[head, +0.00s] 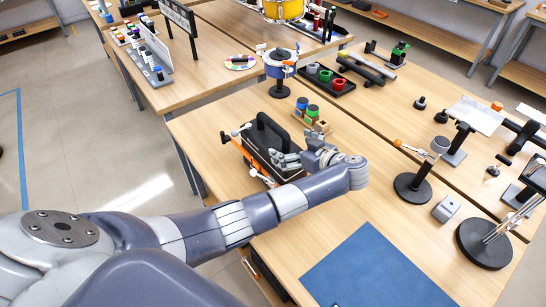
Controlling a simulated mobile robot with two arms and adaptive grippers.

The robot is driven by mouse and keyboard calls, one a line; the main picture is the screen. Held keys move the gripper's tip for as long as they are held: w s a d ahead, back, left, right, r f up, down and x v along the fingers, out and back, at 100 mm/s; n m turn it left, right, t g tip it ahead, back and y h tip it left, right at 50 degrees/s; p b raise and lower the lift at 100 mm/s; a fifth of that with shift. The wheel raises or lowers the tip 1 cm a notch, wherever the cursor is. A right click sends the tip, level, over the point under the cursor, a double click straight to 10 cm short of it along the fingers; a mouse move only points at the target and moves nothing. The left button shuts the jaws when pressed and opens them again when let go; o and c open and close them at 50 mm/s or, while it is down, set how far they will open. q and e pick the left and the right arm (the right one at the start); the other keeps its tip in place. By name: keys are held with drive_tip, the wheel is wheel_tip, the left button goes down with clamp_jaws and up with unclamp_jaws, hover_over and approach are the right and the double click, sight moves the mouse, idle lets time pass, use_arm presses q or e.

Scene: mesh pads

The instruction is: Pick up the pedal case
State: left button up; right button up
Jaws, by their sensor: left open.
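What looks like the pedal case (256,143) is a black case with a raised dark handle and orange strips along its side. It sits on the wooden table, left of the middle of the head view. My left gripper (293,152) is open at the case's right side, with its fingers pointing toward the case. The fingers and wrist hide part of the case's right side. I cannot tell whether the fingers touch it. My right gripper is not in view.
Colored jars (307,111) stand just behind my left gripper. A black tray with cups (328,79) lies farther back. A round-based stand (413,186) is to the right. A blue mat (375,272) lies bare at the front. The table's left edge is near the case.

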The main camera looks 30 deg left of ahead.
sight(273, 139)
use_arm(q)
drive_tip(key=shift+x, duration=1.1)
drive_tip(key=p+x, duration=0.1)
drive_tip(key=x, duration=0.1)
drive_tip(key=p+x, duration=0.1)
drive_tip(key=x, duration=0.1)
drive_tip(key=shift+s+a, duration=0.1)
drive_tip(key=shift+a, duration=0.4)
drive_tip(key=shift+a+f, duration=0.25)
drive_tip(key=shift+a, duration=0.05)
drive_tip(key=shift+d, duration=0.1)
drive_tip(key=c, duration=1.8)
drive_tip(key=shift+r, duration=0.15)
drive_tip(key=shift+c, duration=1.1)
